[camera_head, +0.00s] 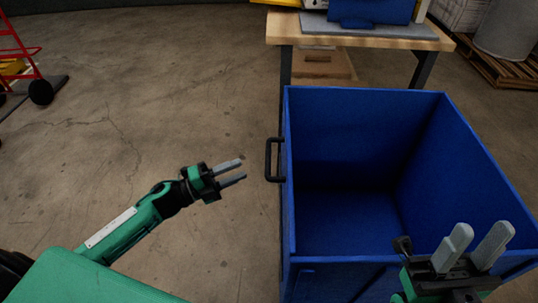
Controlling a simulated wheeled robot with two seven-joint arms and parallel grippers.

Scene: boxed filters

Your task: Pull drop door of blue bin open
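The large blue bin (289,215) stands to the right of centre, with its top open and its inside looking empty. A black handle (269,160) sticks out from its left wall. A panel on its near side shows at the bottom of the view and is partly hidden by my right gripper and cut off by the frame. My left gripper (243,171) is open and empty, a little left of the black handle and apart from it. My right gripper (484,236) is open, its fingers pointing up in front of the bin's near right part. I cannot tell whether it touches the bin.
A wooden-topped table (400,43) with a blue object (370,10) on a grey mat stands behind the bin. A red hand truck (22,55) is at the far left. A wooden pallet (510,72) is at the back right. The concrete floor on the left is clear.

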